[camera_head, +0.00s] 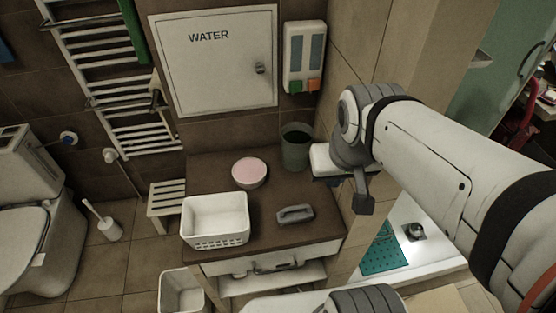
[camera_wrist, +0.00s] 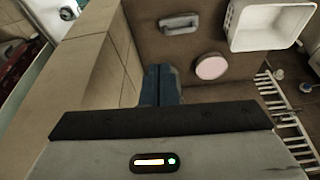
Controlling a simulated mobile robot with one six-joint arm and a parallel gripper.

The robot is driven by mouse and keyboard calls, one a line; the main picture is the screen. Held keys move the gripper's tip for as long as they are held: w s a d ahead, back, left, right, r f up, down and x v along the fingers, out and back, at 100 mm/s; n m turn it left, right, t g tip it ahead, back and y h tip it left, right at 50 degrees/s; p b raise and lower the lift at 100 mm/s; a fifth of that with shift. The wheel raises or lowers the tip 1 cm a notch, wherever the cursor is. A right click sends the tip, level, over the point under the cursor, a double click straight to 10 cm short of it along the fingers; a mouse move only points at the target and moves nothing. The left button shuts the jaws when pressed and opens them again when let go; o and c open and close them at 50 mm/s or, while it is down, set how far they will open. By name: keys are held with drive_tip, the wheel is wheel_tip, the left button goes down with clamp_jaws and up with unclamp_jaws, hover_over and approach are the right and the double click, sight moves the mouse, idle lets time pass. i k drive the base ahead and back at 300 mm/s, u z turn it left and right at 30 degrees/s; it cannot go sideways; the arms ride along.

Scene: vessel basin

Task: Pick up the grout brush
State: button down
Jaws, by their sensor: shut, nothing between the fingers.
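The grout brush (camera_head: 295,213) is a small grey block with a loop handle. It lies on the brown counter top (camera_head: 270,240), right of the white basket, near the front edge. In the wrist view the brush (camera_wrist: 180,23) shows near the top edge, beyond my fingertips and apart from them. My gripper (camera_wrist: 161,72) is shut and empty, its dark blue fingers together. In the head view my arm reaches in from the right, and its wrist is above the counter's right side; the fingertips are not clear there.
A white basket (camera_head: 215,218), a bowl with pink contents (camera_head: 249,173) and a grey-green bin or cup (camera_head: 297,148) stand on the counter. A tiled wall edge (camera_head: 350,75) rises close by my wrist. A towel rail (camera_head: 105,70) is at the left. Counter space around the brush is clear.

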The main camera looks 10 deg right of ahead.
sight(297, 213)
drive_tip(key=u, duration=0.1)
drive_tip(key=k, duration=0.5)
drive_tip(key=z, duration=1.65)
drive_tip(key=k, duration=1.2)
drive_tip(key=u, duration=1.05)
drive_tip(key=i, duration=0.95)
